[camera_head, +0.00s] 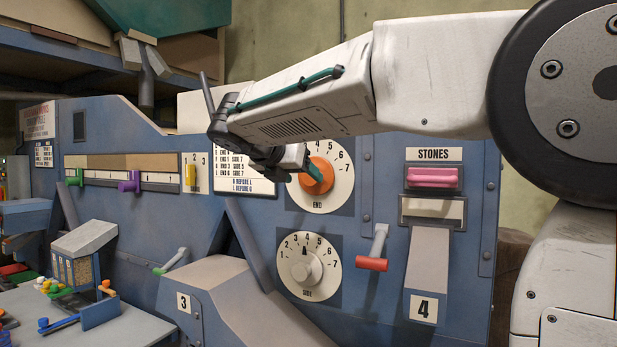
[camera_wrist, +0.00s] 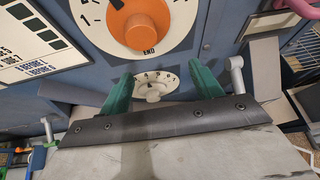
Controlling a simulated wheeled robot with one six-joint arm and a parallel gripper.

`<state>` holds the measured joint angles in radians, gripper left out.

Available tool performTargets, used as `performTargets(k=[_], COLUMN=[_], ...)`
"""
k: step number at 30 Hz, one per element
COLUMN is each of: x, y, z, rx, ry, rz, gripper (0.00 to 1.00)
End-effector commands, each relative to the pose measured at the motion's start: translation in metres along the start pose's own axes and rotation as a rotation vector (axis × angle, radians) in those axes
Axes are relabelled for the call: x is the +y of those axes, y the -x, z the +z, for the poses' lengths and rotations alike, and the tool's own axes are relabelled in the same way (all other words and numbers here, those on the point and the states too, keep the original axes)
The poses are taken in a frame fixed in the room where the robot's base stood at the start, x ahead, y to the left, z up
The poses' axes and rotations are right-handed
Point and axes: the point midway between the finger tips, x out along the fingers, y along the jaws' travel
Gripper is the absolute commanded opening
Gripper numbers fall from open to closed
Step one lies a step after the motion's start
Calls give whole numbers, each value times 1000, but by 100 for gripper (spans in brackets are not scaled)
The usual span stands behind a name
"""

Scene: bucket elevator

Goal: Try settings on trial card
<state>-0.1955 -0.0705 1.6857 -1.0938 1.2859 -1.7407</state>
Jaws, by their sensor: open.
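The white trial card (camera_head: 236,181), with printed lines of END and SIDE settings, is on the blue panel, partly behind my arm. It also shows in the wrist view (camera_wrist: 28,42). Right of it is the END dial with an orange knob (camera_head: 319,178), large in the wrist view (camera_wrist: 138,22). Below is the SIDE dial with a pale knob (camera_head: 305,270), its pointer up near 4. My gripper (camera_head: 297,172) is in front of the END dial, hiding part of it. In the wrist view its green fingers (camera_wrist: 161,90) are apart and empty, with the SIDE dial between them.
A red-handled lever (camera_head: 372,263) sticks out right of the SIDE dial. A pink STONES handle (camera_head: 433,177) is above a chute marked 4 (camera_head: 424,307). Green, purple and yellow sliders (camera_head: 129,182) are at left. A sloped housing (camera_head: 240,295) juts out below.

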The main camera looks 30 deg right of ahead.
Motion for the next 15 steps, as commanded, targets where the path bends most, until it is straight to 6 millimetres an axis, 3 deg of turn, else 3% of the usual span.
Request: performTargets(k=[3, 7, 15], x=[19, 23, 21], y=[1, -7, -50], z=[19, 26, 29], rx=[-67, -88, -87], ry=[121, 161, 159], rz=[-4, -9, -11], gripper=[64, 64, 64])
